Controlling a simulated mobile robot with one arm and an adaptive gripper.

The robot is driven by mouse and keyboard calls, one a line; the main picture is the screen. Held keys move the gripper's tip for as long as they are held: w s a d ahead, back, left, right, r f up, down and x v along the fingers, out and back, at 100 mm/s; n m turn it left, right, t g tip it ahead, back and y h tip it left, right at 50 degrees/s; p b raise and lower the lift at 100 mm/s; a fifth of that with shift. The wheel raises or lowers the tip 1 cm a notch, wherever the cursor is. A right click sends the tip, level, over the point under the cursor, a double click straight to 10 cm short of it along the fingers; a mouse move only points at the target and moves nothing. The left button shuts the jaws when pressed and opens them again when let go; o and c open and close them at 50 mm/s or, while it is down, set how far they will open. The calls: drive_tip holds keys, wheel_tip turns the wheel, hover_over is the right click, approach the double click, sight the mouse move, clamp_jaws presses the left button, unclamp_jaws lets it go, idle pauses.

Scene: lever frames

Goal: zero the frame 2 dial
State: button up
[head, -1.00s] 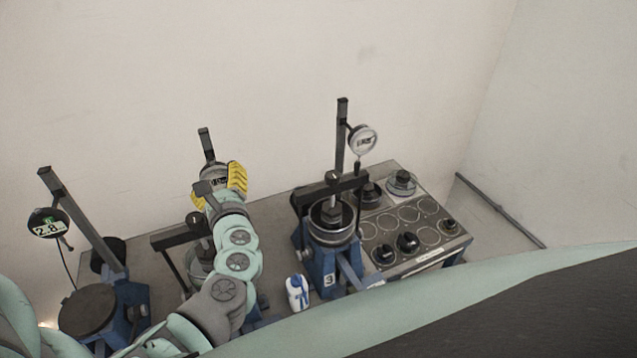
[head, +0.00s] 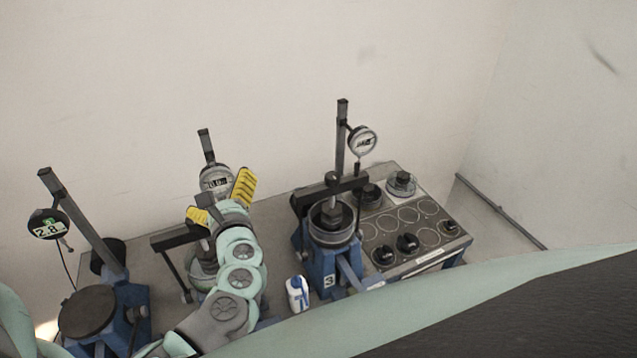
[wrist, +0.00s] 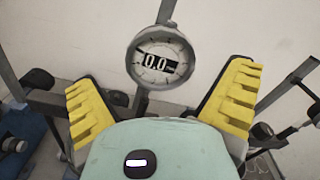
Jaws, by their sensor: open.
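The frame 2 dial (wrist: 160,58) is a round gauge on an upright post, and its display reads about 0.0 in the wrist view. It also shows in the head view (head: 215,180), on the middle frame. My gripper (head: 222,200) has yellow ridged fingers spread wide apart. In the wrist view my gripper (wrist: 162,105) has one finger to each side below the dial, with nothing between them and a gap to the dial. The frame's lower part is partly hidden behind my arm in the head view.
The left frame's dial (head: 47,224) reads about 2.8. The right frame (head: 330,225), marked 3, has its own dial (head: 363,142). A weight tray (head: 440,245) stands at the right. A blue and white object (head: 297,293) lies between the frames.

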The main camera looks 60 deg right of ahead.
drive_tip(key=v, duration=0.9)
drive_tip(key=shift+s, duration=0.25)
drive_tip(key=shift+w+a+f, duration=0.1)
